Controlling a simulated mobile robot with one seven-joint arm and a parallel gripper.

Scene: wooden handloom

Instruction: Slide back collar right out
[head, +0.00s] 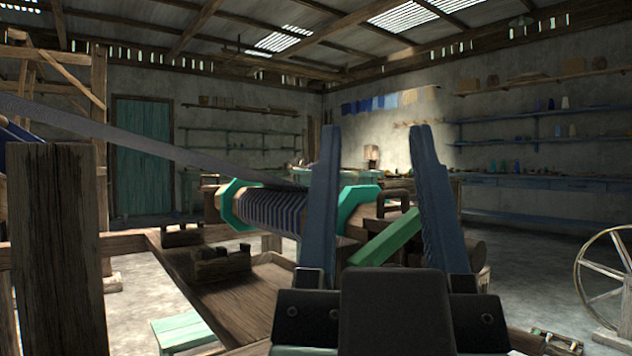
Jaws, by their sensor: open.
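A wooden beam wound with dark striped warp (272,210) lies ahead of me, with a green flange-like collar at each end. The right collar (352,206) is partly hidden behind my gripper's left finger. The left collar (230,206) stands clear at the other end of the winding. My gripper (375,135) is open and empty, its two blue-grey fingers pointing up and away. In the picture the right collar shows between the fingers, close to the left one. I cannot tell whether a finger touches it.
A green bar (385,238) slants between the fingers, below a wooden loop-shaped handle (393,199). A thick wooden post (57,250) stands at the near left. A green stool (184,331) and a spoked wheel (607,280) stand on the floor.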

